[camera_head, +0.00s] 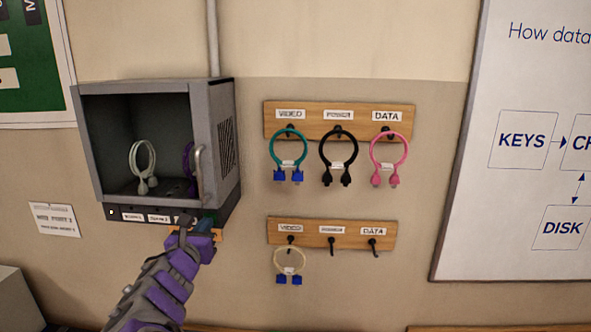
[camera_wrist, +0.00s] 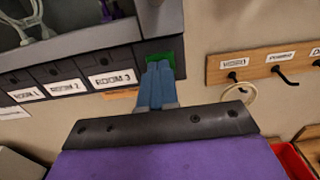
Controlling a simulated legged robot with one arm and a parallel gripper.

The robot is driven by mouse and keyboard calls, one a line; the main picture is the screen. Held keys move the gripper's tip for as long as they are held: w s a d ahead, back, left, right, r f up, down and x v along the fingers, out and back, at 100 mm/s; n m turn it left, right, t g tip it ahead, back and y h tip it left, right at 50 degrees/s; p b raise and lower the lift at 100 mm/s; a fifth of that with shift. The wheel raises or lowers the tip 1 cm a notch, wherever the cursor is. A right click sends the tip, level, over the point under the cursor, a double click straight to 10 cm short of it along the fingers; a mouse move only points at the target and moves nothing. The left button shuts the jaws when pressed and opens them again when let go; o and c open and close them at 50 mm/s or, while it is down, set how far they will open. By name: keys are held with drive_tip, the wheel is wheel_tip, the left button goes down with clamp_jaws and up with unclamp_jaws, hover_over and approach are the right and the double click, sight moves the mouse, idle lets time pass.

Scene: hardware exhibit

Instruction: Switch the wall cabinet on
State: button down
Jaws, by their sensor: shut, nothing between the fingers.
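The grey wall cabinet (camera_head: 214,112) hangs at the left in the head view, its front open. A white cable (camera_head: 144,165) and a partly hidden purple cable (camera_head: 188,160) are inside. Its lower front strip (camera_wrist: 65,75) has several white labels. A green patch (camera_wrist: 174,54), lit or painted, shows at the strip's right end. My gripper (camera_head: 205,226) is at that right end; in the wrist view its blue fingers (camera_wrist: 158,68) are together, empty, and overlap the green patch. They hide part of it, and I cannot tell whether they touch it.
Right of the cabinet, an upper wooden rack (camera_head: 350,107) holds teal, black and pink cables. A lower rack (camera_head: 345,226) holds one cream cable (camera_head: 289,262) and has bare hooks. A whiteboard (camera_head: 510,200) is at the right. A vertical pipe (camera_head: 213,40) rises above the cabinet.

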drive_tip(key=s+p, duration=0.1)
drive_tip(key=s, duration=0.5)
drive_tip(key=shift+s+a, duration=0.3)
drive_tip(key=shift+s, duration=0.1)
